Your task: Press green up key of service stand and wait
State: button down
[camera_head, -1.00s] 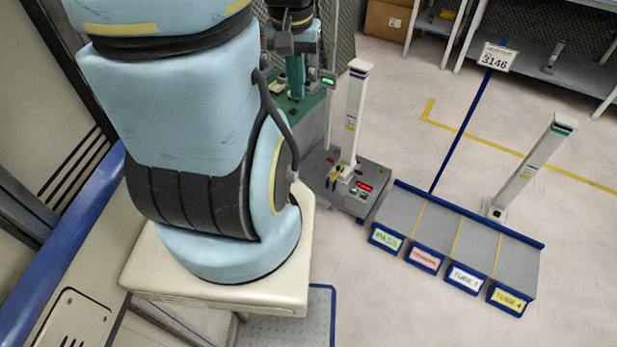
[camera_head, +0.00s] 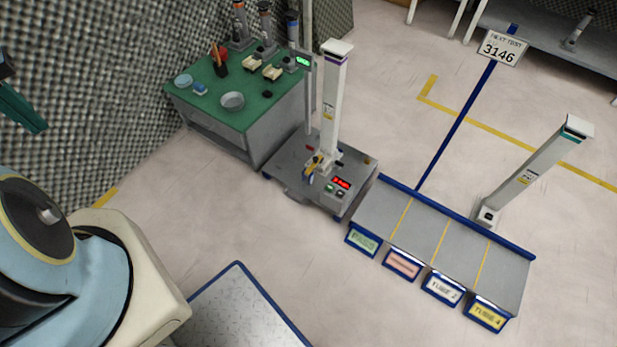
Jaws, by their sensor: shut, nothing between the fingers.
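The service stand (camera_head: 290,158) is a low grey base with a white column (camera_head: 334,95) rising from it. On its front right corner are a red lit display (camera_head: 341,183), a small green key (camera_head: 330,188) and another small key beside it. The marks on the keys are too small to read. A yellow-and-blue tool-like piece (camera_head: 314,167) sits at the column's foot. My gripper (camera_head: 22,110), with teal fingers, shows only partly at the left edge. It is shut and empty, far from the stand and in front of the mesh wall.
A green-topped table (camera_head: 215,108) with dishes and tools stands behind left of the stand. A grey rack (camera_head: 420,222) with labelled lanes and a leaning white post (camera_head: 535,165) stand right. A blue-edged metal plate (camera_head: 245,315) lies in front. Floor between is clear.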

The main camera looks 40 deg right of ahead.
aim_at(330, 188)
jog(key=k+l+u, duration=0.5)
jog(key=k+l, duration=0.4)
jog(key=l+u, duration=0.05)
jog(key=l, duration=0.05)
